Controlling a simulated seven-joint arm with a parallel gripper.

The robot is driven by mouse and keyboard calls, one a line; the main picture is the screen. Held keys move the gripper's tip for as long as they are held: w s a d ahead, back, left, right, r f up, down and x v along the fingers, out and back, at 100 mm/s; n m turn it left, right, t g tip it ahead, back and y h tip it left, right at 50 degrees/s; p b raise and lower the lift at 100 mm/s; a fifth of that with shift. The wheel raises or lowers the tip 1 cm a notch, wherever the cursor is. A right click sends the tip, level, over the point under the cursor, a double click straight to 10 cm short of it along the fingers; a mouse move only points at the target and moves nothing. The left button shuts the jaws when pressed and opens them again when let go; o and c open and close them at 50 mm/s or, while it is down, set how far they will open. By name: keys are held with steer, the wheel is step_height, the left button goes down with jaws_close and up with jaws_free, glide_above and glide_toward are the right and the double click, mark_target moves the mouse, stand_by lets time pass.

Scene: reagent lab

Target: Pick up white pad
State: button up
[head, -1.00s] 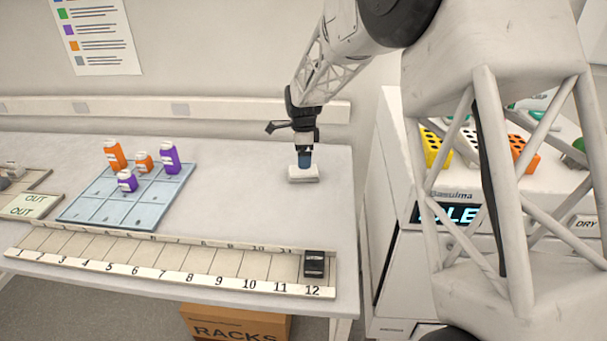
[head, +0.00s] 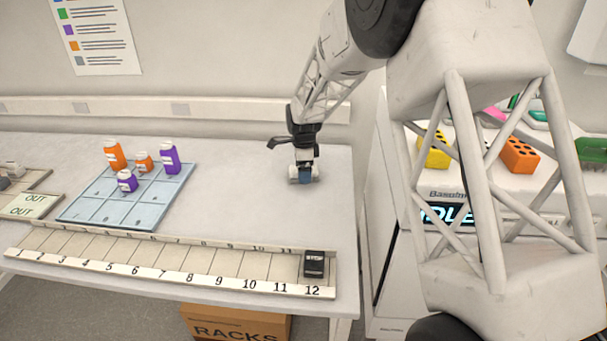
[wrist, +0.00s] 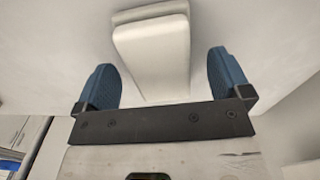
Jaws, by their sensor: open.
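The white pad (wrist: 155,55) is a pale block with rounded edges in the wrist view. It lies between and beyond the two blue fingertips of my gripper (wrist: 164,80), with a gap on each side. In the head view my gripper (head: 304,176) is low over the table's right part. The white pad (head: 293,174) shows there only as a small bit beside the blue finger; most of it is hidden behind my gripper. The gripper is open, and nothing is held. I cannot tell how high the fingertips are above the table.
A blue tray (head: 98,211) with orange and purple bottles sits left on the table. A numbered rack (head: 190,262) runs along the front edge, with a black item (head: 314,264) at slot 12. The table between tray and gripper is clear. A white machine (head: 390,270) stands right.

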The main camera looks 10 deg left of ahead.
steer(key=shift+f, duration=0.45)
steer(key=c, duration=1)
steer(key=shift+r, duration=0.1)
steer(key=shift+r, duration=1.5)
steer(key=shift+s+d+r, duration=0.1)
steer(key=shift+s+r, duration=0.1)
steer(key=shift+s, duration=0.05)
steer(key=s+d, duration=0.1)
steer(key=s, duration=0.4)
steer(key=s+d+r, duration=0.1)
steer(key=s+d, duration=0.1)
steer(key=s, duration=0.2)
steer(key=s+d, duration=0.1)
steer(key=s, duration=0.4)
steer(key=shift+s+d+r, duration=0.2)
steer(key=shift+s+d, duration=0.15)
steer(key=shift+d, duration=0.05)
